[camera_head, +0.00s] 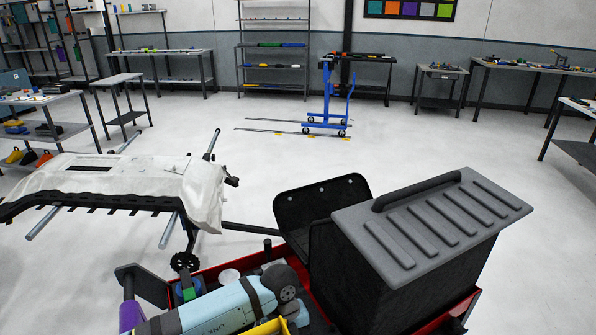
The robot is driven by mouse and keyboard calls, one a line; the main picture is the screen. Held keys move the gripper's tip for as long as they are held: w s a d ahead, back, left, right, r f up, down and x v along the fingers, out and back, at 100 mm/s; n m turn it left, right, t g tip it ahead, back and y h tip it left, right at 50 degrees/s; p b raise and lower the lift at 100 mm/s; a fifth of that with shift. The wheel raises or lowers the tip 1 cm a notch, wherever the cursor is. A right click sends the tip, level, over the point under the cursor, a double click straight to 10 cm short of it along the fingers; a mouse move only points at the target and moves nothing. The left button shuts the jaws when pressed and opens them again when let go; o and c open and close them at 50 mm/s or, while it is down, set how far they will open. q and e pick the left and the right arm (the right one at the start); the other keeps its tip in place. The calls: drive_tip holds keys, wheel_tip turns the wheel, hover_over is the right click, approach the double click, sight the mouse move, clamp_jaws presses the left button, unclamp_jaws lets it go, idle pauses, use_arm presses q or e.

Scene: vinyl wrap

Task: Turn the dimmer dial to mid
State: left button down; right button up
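I cannot make out a dimmer dial anywhere in the head view. No control panel or switch that clearly carries one is recognisable either. Neither of my grippers can be made out in this view, so I cannot see what they hold or where they are.
A red tray (211,273) with a black box under a ribbed grey lid (440,228) is close in front. A white-covered stand (130,180) is at left. A blue wheeled stand (327,97) and a shelf rack (272,50) stand at the back. The middle floor (420,150) is clear.

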use_arm(q)
drive_tip(key=shift+s+f, duration=0.1)
drive_tip(key=shift+f, duration=0.2)
